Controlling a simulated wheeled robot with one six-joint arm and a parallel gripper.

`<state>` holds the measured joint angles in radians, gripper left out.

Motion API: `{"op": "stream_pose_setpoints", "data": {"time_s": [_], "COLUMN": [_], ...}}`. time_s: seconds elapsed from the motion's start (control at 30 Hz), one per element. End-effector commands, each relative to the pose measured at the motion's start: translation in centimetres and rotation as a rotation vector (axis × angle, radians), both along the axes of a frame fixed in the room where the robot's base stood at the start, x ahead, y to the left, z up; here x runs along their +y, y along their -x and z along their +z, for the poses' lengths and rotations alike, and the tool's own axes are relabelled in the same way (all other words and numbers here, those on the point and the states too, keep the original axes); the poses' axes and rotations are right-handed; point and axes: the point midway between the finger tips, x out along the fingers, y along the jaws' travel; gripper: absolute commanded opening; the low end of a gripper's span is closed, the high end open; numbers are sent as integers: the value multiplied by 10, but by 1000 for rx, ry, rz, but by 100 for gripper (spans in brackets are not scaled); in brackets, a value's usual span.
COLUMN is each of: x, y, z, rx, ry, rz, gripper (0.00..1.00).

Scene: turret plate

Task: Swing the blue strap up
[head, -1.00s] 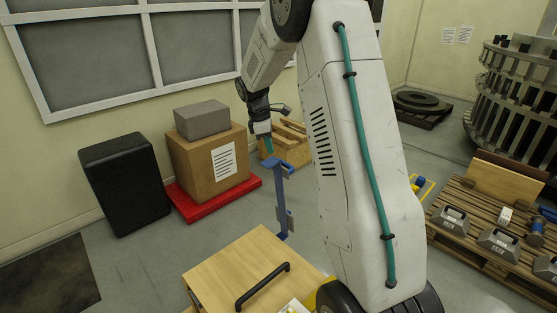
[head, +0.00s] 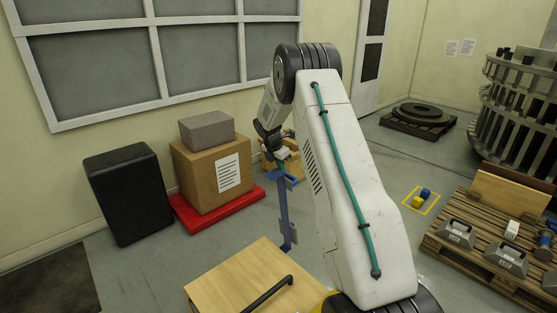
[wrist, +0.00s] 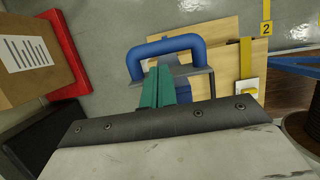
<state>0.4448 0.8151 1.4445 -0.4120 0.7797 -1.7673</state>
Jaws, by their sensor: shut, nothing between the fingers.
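The blue strap (head: 283,212) shows in the head view as a tall, upright blue bar beyond the wooden table. A blue bracket is at its top. In the wrist view a blue U-shaped handle (wrist: 168,43) with a grey plate lies just beyond my fingers. My gripper (wrist: 160,70) has its teal fingers together and empty, their tips close to the handle's opening. In the head view my gripper (head: 282,158) is at the top of the strap, its fingertips mostly hidden. I cannot tell whether they touch the strap.
A wooden table (head: 235,275) with a black handle (head: 265,295) stands in front. A cardboard box (head: 195,175) on a red pallet (head: 190,217) and a black case (head: 128,190) stand left. A pallet with weights (head: 475,240) is at right. Open floor lies between.

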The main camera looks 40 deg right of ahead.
Motion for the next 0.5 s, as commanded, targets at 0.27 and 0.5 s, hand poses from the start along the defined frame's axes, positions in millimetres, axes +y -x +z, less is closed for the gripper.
{"op": "stream_pose_setpoints", "data": {"time_s": [0.27, 0.5], "x": [-7, -8], "y": [0, 0], "z": [-24, -25], "rx": [0, -1], "ry": [-1, 0], "rz": [-1, -2], "gripper": [0, 0]}}
